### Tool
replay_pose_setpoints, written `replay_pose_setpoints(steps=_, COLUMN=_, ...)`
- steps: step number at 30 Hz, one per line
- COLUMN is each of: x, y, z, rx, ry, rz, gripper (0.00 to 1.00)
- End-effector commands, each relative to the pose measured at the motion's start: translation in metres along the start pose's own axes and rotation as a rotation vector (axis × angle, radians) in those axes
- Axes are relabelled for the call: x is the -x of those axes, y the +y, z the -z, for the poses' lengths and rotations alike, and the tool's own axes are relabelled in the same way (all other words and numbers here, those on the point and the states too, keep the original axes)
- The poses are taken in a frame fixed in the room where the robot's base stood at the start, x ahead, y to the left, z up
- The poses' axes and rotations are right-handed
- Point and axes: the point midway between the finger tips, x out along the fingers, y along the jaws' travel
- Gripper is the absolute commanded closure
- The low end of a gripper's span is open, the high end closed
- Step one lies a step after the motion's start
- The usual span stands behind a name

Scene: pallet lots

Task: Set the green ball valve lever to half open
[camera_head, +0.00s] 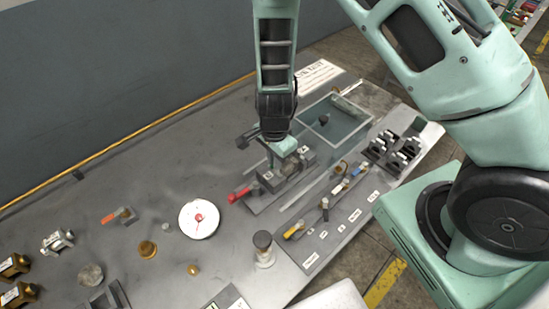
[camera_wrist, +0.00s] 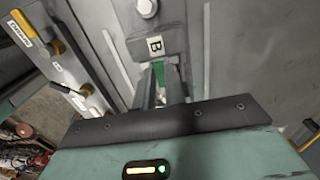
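The green ball valve lever (camera_wrist: 171,76) shows in the wrist view as a short green strip just below a white label marked B. My gripper (camera_wrist: 165,92) has its two dark fingers around or right at this strip. I cannot tell whether they press on it. In the head view my gripper (camera_head: 284,148) points down over the grey valve block (camera_head: 268,182), and it and my arm hide the green lever there. The lever's angle is not clear. A red lever (camera_head: 240,193) sticks out at the block's left side.
Right of the block lies a panel with small yellow and blue handles (camera_head: 337,189) and labels. A white round dish (camera_head: 199,219) and a dark-topped cylinder (camera_head: 263,248) stand nearer.

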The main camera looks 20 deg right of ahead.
Motion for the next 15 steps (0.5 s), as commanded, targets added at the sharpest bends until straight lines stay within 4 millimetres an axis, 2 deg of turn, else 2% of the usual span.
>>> replay_pose_setpoints(steps=15, x=0.0003, y=0.0022, z=-0.0002, rx=0.051, ry=0.0, rz=0.001, gripper=1.0)
